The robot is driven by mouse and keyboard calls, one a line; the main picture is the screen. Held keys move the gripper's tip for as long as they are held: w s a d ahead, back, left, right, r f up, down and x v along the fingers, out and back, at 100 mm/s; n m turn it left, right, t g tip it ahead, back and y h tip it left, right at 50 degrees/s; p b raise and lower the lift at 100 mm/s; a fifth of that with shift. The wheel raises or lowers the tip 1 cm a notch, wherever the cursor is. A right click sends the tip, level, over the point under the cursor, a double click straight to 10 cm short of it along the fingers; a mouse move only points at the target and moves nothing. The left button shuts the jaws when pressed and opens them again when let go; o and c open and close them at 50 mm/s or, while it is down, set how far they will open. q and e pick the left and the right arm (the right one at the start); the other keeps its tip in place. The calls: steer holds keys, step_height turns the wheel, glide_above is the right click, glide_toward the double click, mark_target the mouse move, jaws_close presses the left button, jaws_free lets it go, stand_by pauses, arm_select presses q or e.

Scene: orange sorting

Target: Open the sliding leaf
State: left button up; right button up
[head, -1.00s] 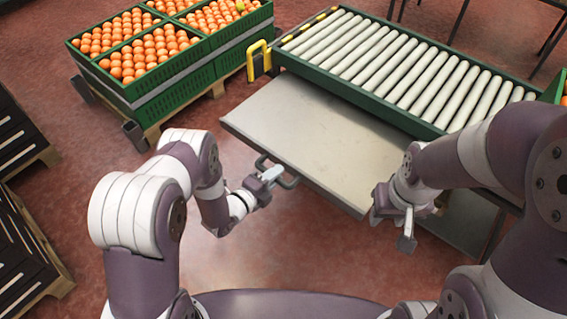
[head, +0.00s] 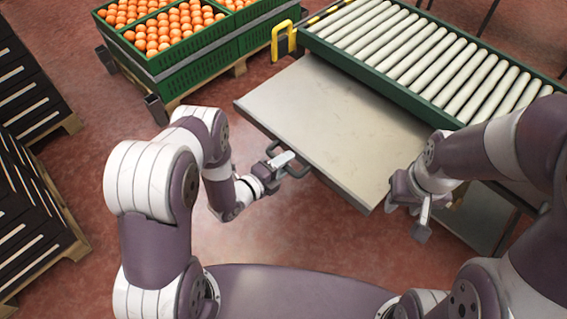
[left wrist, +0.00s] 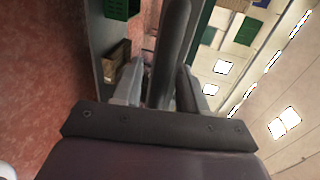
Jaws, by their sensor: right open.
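The sliding leaf (head: 335,130) is a flat grey metal panel, sticking out from under the near side of the roller conveyor. A dark bar handle (head: 297,170) is on its near edge. My left gripper (head: 281,161) is at this handle, its fingers on both sides of the bar and shut on it. In the left wrist view the dark bar (left wrist: 172,55) runs between the two fingers (left wrist: 160,88). My right gripper (head: 407,216) is open and empty by the leaf's near right corner, over the floor; I cannot tell if it touches the leaf.
The roller conveyor (head: 408,62) has a green frame and a yellow bracket (head: 284,38) at its left end. Green crates of oranges (head: 180,55) stand on a pallet at the upper left. Dark stacked crates (head: 28,90) stand at far left. Red floor between is clear.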

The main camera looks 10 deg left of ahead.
arm_select(q)
steer(key=p+v, duration=0.2)
steer(key=v, duration=1)
steer(key=shift+s+a, duration=0.2)
steer(key=shift+s, duration=0.1)
